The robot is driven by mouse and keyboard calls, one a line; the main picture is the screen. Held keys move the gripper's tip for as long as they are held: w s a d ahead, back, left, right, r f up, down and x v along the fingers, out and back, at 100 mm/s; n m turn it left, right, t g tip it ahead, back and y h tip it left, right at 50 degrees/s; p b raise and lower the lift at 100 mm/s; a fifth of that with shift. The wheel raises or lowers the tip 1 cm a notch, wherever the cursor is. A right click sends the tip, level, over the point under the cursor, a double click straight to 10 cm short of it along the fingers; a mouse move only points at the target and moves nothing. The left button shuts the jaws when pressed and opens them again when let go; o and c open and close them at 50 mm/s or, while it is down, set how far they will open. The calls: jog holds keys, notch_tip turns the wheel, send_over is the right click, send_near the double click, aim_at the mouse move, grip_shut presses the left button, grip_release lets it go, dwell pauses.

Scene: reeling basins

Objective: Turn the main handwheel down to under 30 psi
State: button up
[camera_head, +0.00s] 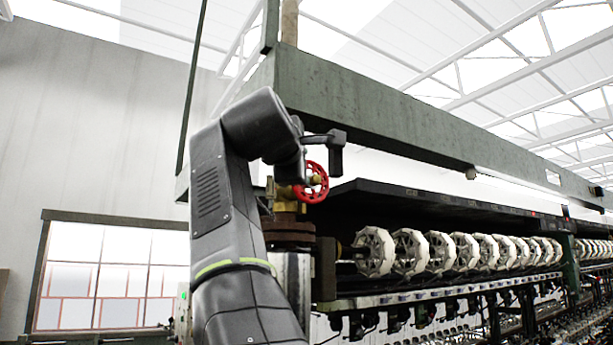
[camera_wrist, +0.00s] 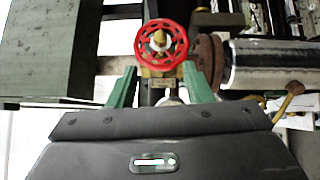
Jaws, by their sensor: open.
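The main handwheel is a red spoked wheel (camera_head: 311,183) on a brass valve (camera_head: 287,199), just right of my arm in the head view. In the wrist view the red wheel (camera_wrist: 161,44) faces the camera, above and between the green fingers of my gripper (camera_wrist: 160,82). My gripper is open and empty. The wheel appears beyond the fingertips; whether they touch it cannot be told. In the head view my wrist end is close to the wheel, and its fingers are hard to make out. No pressure gauge reading can be made out.
A long green beam (camera_head: 400,120) runs above the wheel. A row of white reels (camera_head: 410,251) extends right under a dark shelf (camera_head: 420,200). A rusty flange (camera_wrist: 209,58) and a light cylinder (camera_wrist: 265,65) lie right of the wheel in the wrist view. A window (camera_head: 105,280) is at left.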

aim_at(318, 180)
jog(key=shift+s+a, duration=0.15)
jog(key=shift+s, duration=0.5)
jog(key=shift+w, duration=0.1)
jog(key=w+d+n+t+y+b, duration=0.4)
jog(key=w+n+t, duration=0.35)
jog(key=n, duration=0.25)
jog(key=d+f+n+g+y+b, duration=0.5)
jog(key=f+n+y, duration=0.5)
jog(key=n+y, duration=0.7)
jog(key=shift+n+t+h, duration=0.25)
jog(key=shift+n+h, duration=0.15)
jog(key=shift+n, duration=0.4)
jog(key=p+x, duration=0.3)
jog(key=x, duration=0.1)
jog(key=p+x, duration=0.2)
jog(key=x, duration=0.2)
jog(key=p+x, duration=0.3)
jog(key=x, duration=0.1)
jog(key=shift+d+r+p, duration=0.3)
jog(key=shift+r+p, duration=0.05)
jog(key=shift+r, duration=0.1)
